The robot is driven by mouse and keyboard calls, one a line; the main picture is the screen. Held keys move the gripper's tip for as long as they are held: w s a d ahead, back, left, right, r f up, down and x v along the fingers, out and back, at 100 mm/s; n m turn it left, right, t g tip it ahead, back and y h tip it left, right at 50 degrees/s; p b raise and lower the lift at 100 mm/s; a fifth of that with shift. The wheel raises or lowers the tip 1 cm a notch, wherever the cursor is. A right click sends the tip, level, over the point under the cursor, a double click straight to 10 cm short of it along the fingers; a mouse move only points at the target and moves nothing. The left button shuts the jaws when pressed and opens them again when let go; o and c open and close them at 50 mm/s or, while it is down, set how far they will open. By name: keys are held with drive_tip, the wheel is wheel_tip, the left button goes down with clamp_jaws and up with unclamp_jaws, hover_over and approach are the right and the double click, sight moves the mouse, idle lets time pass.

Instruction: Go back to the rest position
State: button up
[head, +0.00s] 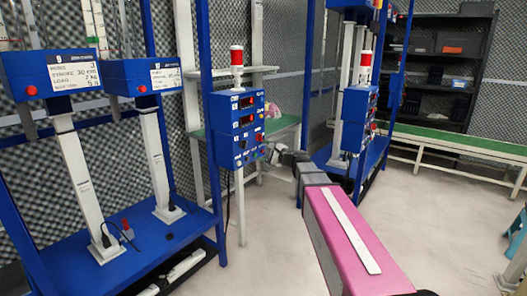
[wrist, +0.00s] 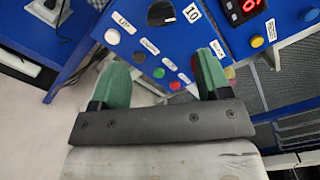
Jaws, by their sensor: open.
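My gripper (wrist: 163,66) shows in the wrist view as two green fingers spread apart, with nothing held between them. The fingers point at a blue control panel (wrist: 185,40) with labelled coloured buttons. In the head view my arm reaches forward to the same control panel (head: 238,130), at the middle of the picture. The gripper end (head: 273,153) is close to the panel's lower right side. Whether it touches the panel cannot be told.
A blue test stand (head: 110,240) with white columns stands at the left. A second blue stand (head: 350,110) stands behind my arm. A green-topped bench (head: 450,140) and a dark shelf (head: 440,75) are at the back right. The pale floor (head: 440,220) at right is mostly clear.

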drive_tip(key=s+d+f+n+g+h, duration=0.2)
drive_tip(key=s+f+n+g+h, duration=0.15)
drive_tip(key=s+f, duration=0.45)
drive_tip(key=s+d+f+n+g+h, duration=0.1)
drive_tip(key=s+f+n+g+h, duration=0.25)
drive_tip(key=f, duration=0.75)
drive_tip(key=s+d+f+n+g+h, duration=0.2)
drive_tip(key=s+d+f, duration=0.3)
drive_tip(key=s, duration=0.3)
drive_tip(key=s+d+f+n+g+h, duration=0.2)
drive_tip(key=s+d+f+n+h, duration=0.2)
drive_tip(key=s+d, duration=0.3)
drive_tip(key=shift+s+d+f+n+h, duration=0.15)
drive_tip(key=shift+s+f+n+h, duration=0.35)
drive_tip(key=shift+f, duration=0.35)
